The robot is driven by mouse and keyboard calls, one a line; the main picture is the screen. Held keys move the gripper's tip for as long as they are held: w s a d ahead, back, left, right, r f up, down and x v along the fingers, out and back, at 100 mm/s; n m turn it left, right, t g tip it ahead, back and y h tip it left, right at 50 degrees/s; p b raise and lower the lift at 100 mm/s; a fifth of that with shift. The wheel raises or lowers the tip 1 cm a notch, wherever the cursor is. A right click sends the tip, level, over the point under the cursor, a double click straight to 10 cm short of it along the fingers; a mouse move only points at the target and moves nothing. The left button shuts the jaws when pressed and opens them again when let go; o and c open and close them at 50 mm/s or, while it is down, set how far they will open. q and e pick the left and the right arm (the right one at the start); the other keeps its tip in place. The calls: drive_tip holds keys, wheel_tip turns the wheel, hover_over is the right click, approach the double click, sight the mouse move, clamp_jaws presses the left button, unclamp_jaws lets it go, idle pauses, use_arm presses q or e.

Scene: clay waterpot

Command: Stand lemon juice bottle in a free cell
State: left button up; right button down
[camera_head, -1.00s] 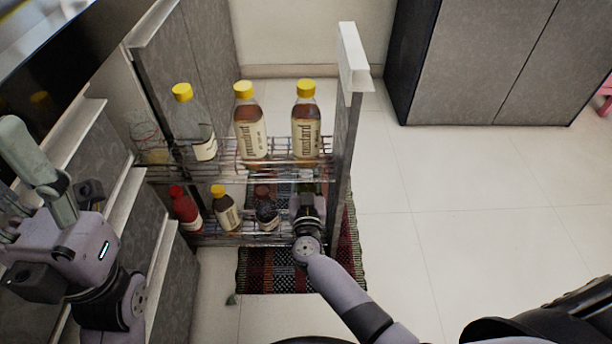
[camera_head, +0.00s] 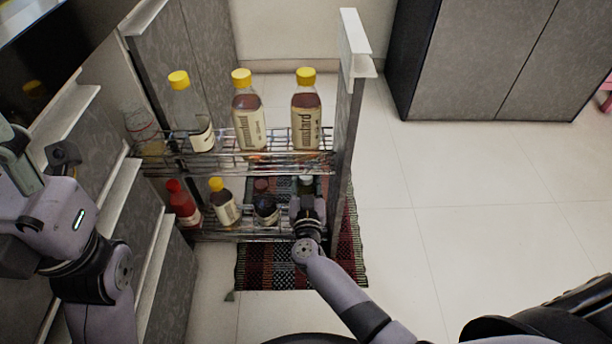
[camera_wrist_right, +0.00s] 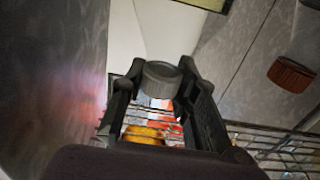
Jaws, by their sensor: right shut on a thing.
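My right gripper (camera_head: 306,200) is in the lower basket of the pull-out rack, at its right end near the front panel. It is shut on a bottle whose grey cap (camera_wrist_right: 160,78) shows between the fingers in the right wrist view. In the head view only the top of this bottle (camera_head: 305,183) shows above the gripper; its label and base are hidden, so I cannot confirm it is the lemon juice or whether it touches the basket floor. My left gripper (camera_head: 12,150) is at the left edge, partly cut off, its jaws unclear.
The lower basket (camera_head: 255,237) also holds a red bottle (camera_head: 182,204), a yellow-capped bottle (camera_head: 223,204) and a dark bottle (camera_head: 264,206). Three yellow-capped bottles stand in the upper basket (camera_head: 275,158). The front panel (camera_head: 347,150) closes off the right; open floor lies beyond.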

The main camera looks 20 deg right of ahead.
drive_tip(key=shift+r, duration=0.15)
drive_tip(key=c, duration=1.2)
unclamp_jaws()
drive_tip(key=shift+s+f, duration=0.25)
drive_tip(key=shift+s, duration=0.05)
drive_tip(key=v, duration=1.1)
drive_tip(key=shift+s+a+r, duration=0.15)
drive_tip(key=shift+s+r, duration=0.05)
